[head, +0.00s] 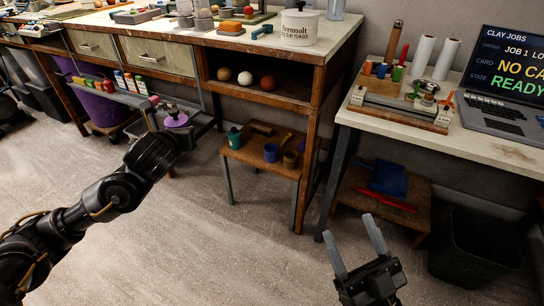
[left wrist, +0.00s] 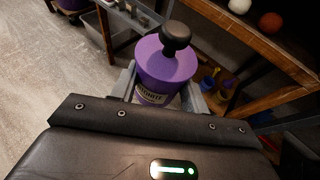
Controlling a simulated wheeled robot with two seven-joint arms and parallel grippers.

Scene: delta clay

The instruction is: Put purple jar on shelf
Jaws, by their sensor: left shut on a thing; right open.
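The purple jar (left wrist: 167,68) has a black knob on its lid and a pale label. My left gripper (left wrist: 160,88) is shut around it, one finger on each side. In the head view the jar (head: 177,119) is partly hidden by my left gripper (head: 172,112), in front of the left bench. An open shelf bay (head: 262,95) under the bench top holds three balls. A low wooden shelf (head: 258,157) below it carries several small pots and cups. My right gripper (head: 354,234) is open and empty over the floor at lower right.
A narrow ledge (head: 125,95) with small coloured containers runs along the bench front. A white tub (head: 299,27) stands on the bench top. The right table (head: 500,150) holds a wooden board and a laptop. A black bin (head: 470,250) stands below. The middle floor is clear.

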